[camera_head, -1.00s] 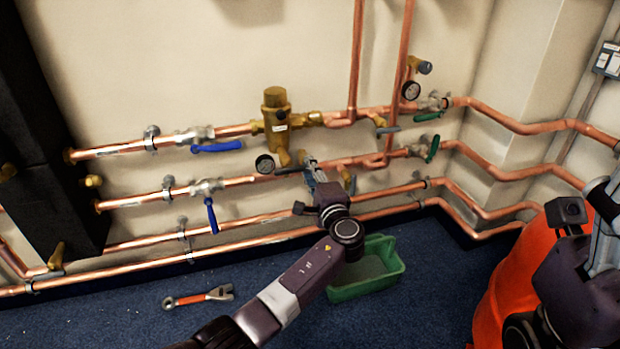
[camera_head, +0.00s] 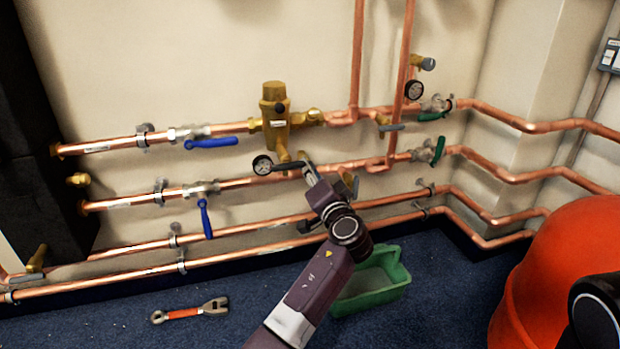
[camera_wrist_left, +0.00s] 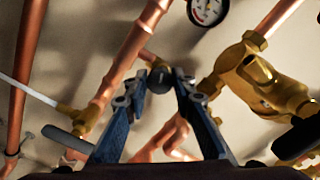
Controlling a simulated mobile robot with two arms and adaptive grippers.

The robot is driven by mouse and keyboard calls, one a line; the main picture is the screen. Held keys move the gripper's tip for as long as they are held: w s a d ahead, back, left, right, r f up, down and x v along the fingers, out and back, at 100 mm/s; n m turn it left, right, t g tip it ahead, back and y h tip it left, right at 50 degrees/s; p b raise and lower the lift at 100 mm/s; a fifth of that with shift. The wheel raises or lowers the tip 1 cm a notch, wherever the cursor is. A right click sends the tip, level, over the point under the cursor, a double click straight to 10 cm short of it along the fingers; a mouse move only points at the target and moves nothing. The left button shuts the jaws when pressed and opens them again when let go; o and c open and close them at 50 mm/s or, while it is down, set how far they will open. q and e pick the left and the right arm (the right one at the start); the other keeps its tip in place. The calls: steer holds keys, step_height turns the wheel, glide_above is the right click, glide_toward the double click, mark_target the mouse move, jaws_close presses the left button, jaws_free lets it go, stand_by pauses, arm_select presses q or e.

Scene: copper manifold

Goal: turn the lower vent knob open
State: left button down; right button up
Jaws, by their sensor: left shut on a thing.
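The lower vent knob (camera_wrist_left: 160,77) shows in the left wrist view as a small dark round end between my left fingertips. My left gripper (camera_head: 308,170) reaches up to the lower copper pipe, just right of the lower pressure gauge (camera_head: 262,165), and hides the knob in the head view. In the left wrist view the left gripper (camera_wrist_left: 160,84) has its two blue fingers shut on the knob, one on each side. The knob's turn angle cannot be read. My right gripper is out of view.
A brass valve body (camera_head: 275,118) stands just above the left gripper. Blue lever handles (camera_head: 214,142) lie left, a green one (camera_head: 439,150) right. A green tub (camera_head: 372,283) and a wrench (camera_head: 190,310) are on the floor. A large orange-red object (camera_head: 556,268) stands right.

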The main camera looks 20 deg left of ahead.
arm_select(q)
steer(key=shift+f+n, duration=0.2)
steer(key=shift+n, duration=0.2)
steer(key=c, duration=1.6)
jaws_free()
steer(key=shift+r, duration=0.1)
steer(key=shift+s+d, duration=0.1)
steer(key=v, duration=0.7)
steer(key=shift+d, duration=0.15)
steer(key=shift+s, duration=0.15)
